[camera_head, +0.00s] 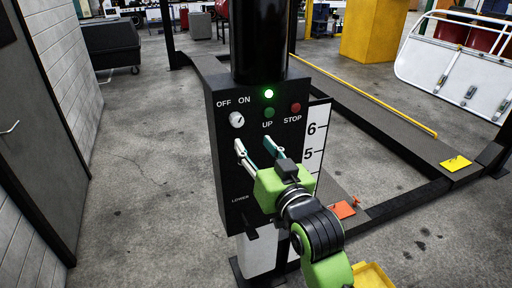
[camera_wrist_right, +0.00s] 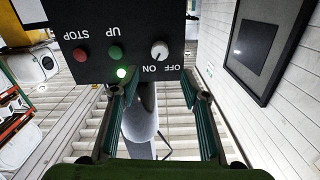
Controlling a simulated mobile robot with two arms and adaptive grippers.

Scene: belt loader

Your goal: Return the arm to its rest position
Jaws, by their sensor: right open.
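The black control box (camera_head: 219,165) stands on a post in the middle of the head view. It carries a white OFF/ON knob (camera_head: 237,120), a green UP button (camera_head: 269,112), a red STOP button (camera_head: 295,107) and a lit green lamp (camera_head: 268,94). My right gripper (camera_head: 257,148) is in front of the box below these controls, open and empty, its fingers spread. In the right wrist view the box shows upside down, with the knob (camera_wrist_right: 160,50) and UP button (camera_wrist_right: 115,52) beyond the open fingers. Contact with the panel cannot be told. My left gripper is out of view.
A LOWER label and a black handle (camera_head: 262,233) are low on the box. A scale (camera_head: 314,140) stands at its right. Dark rails (camera_head: 385,115) with a yellow edge run behind. A grey door (camera_head: 35,125) is on the left; the floor between is clear.

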